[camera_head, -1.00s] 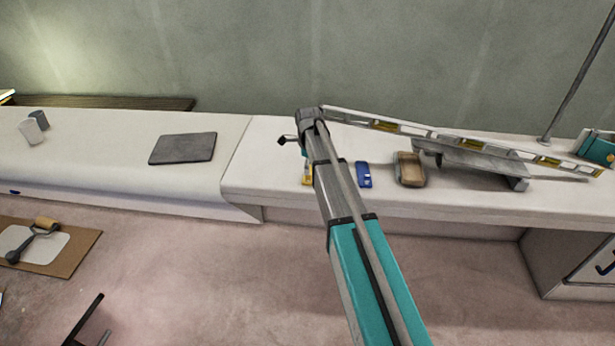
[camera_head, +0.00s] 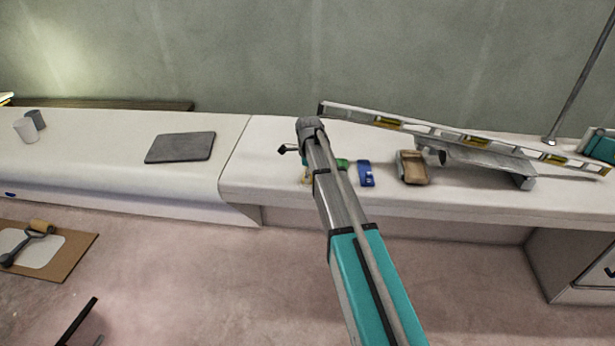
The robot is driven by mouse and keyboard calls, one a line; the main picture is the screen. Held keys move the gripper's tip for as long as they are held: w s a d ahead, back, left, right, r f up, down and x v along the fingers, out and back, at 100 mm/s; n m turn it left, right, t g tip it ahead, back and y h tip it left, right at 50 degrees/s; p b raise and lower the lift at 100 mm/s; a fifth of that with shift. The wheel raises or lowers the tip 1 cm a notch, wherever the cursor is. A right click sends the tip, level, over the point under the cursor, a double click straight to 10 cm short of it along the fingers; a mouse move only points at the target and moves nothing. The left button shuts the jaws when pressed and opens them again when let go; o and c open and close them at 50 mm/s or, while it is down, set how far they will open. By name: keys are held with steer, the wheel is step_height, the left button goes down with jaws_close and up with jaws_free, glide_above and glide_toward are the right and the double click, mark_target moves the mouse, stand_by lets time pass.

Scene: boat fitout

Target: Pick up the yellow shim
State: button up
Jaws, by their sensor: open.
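A small yellow piece (camera_head: 306,176), which looks like the yellow shim, shows as a sliver at the left edge of my arm on the white bench top. My arm covers most of it. My arm reaches up from the bottom of the view, and its far end stands over the bench just above the yellow piece. A small dark part juts out left from the arm's end.
A green piece (camera_head: 342,164) and a blue item (camera_head: 366,173) lie just right of my arm. A brown tray-like block (camera_head: 412,168) is further right. A long level (camera_head: 440,134) lies slanted behind, near a grey metal piece (camera_head: 485,160). A dark pad (camera_head: 181,147) lies left; bench around it is clear.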

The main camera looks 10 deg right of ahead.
stand_by(0.4)
jaws_close()
